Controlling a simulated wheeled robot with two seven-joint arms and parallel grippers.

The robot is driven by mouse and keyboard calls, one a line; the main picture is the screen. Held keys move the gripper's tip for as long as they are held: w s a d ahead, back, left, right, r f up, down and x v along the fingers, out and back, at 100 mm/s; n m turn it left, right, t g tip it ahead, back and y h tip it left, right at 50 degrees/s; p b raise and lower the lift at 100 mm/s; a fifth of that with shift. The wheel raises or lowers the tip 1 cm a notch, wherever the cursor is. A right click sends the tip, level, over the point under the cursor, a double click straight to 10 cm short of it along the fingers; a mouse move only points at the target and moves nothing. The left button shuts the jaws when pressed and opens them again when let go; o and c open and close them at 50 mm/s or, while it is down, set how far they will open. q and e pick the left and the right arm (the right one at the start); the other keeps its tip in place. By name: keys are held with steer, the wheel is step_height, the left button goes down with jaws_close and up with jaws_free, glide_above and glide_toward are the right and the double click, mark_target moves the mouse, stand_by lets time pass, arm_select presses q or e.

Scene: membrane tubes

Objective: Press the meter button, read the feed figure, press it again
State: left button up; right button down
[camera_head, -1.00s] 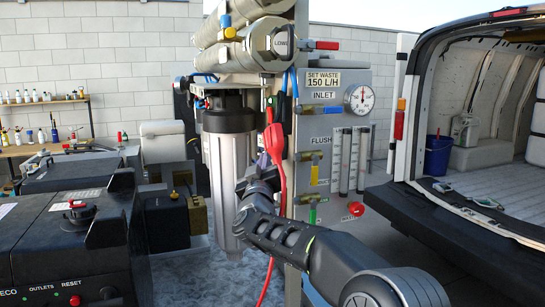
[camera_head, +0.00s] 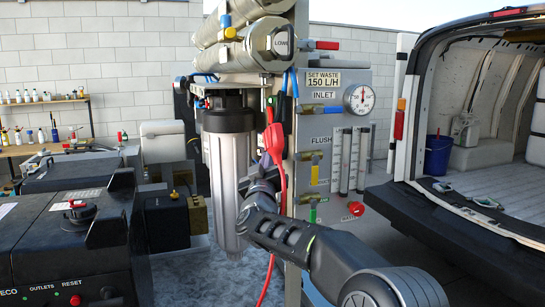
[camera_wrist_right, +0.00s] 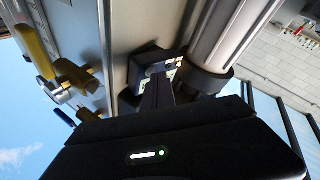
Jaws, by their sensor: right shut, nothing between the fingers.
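The meter (camera_wrist_right: 146,60) is a small dark box with a lit face on the panel's side, beside the clear filter housing. It shows in the right wrist view, but its figure is too small to read and I cannot make out its button. In the head view I cannot make the meter out. My right gripper (camera_wrist_right: 160,88) is shut and empty, with its fingertips pointing at the meter's face; I cannot tell whether they touch it. In the head view my right wrist is by the red lead, and the fingertips are hard to make out. My left gripper is not in view.
The filter housing (camera_head: 226,180) hangs close to my right wrist. A red lead (camera_head: 275,150) hangs in front. The panel (camera_head: 340,95) has a gauge (camera_head: 359,98), flow tubes and several coloured valves. A black machine (camera_head: 70,240) stands left; an open van (camera_head: 460,200) is right.

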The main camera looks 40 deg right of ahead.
steer(key=shift+a, duration=0.75)
steer(key=shift+a, duration=0.1)
steer(key=shift+s+a+p, duration=0.2)
steer(key=shift+a+p, duration=0.3)
steer(key=shift+a, duration=1.95)
